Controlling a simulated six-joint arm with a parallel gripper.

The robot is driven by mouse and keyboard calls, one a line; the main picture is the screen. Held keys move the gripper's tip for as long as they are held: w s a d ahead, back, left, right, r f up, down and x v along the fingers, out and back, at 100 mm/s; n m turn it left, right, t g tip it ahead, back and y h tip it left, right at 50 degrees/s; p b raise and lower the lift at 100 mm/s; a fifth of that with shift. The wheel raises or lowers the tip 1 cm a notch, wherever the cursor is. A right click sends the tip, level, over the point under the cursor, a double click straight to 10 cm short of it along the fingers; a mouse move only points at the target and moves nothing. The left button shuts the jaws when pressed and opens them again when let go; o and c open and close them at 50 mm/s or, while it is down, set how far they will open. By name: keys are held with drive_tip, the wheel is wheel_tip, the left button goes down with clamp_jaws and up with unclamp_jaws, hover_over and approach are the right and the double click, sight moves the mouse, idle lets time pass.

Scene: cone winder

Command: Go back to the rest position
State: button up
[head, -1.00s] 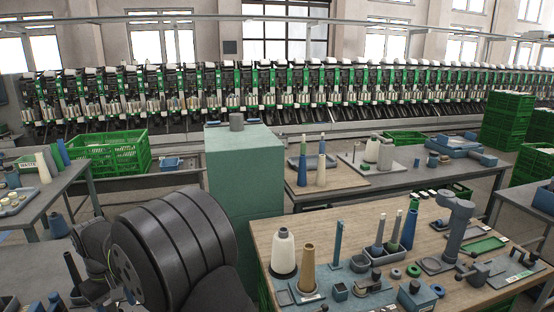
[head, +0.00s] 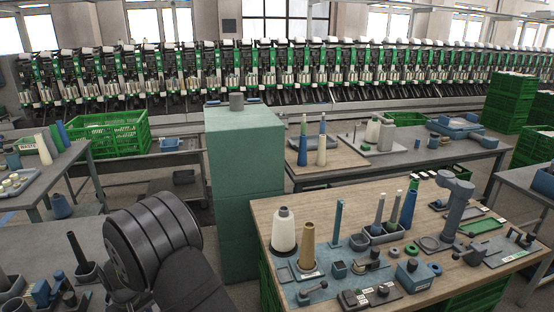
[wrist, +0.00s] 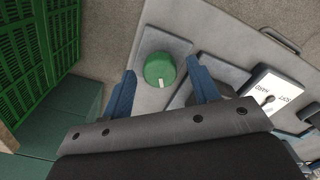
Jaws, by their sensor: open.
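My gripper (wrist: 163,88) shows in the wrist view with its two blue fingers spread apart, and nothing is held between them. Past the fingertips, a round green item (wrist: 159,68) with a small pale mark sits on a grey plate (wrist: 152,42). It looks apart from both fingers. In the head view only dark segments of my arm show at the lower left; the gripper itself cannot be made out there.
A wooden-topped bench (head: 262,212) at the right holds a white cone (head: 283,232), a tan cone (head: 307,246) and several tools. A green cabinet (head: 245,150) stands behind my arm. A green crate wall (wrist: 30,50) and a white card (wrist: 270,92) show in the wrist view.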

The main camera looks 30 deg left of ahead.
drive_tip(key=m, duration=0.3)
drive_tip(key=shift+m, duration=0.4)
wheel_tip(320, 180, up, 15)
drive_tip(key=shift+r, duration=0.2)
drive_tip(key=shift+o, duration=0.5)
idle(0.5)
drive_tip(key=o, duration=0.9)
drive_tip(key=s+a+n+t+y, duration=0.1)
drive_tip(key=s+a+n+y, duration=0.4)
drive_tip(key=s+n, duration=1)
drive_tip(key=shift+h, duration=0.3)
drive_tip(key=x, duration=0.7)
drive_tip(key=a+x, duration=0.1)
drive_tip(key=x, duration=0.2)
drive_tip(key=shift+w+a, duration=0.1)
drive_tip(key=shift+w, duration=0.15)
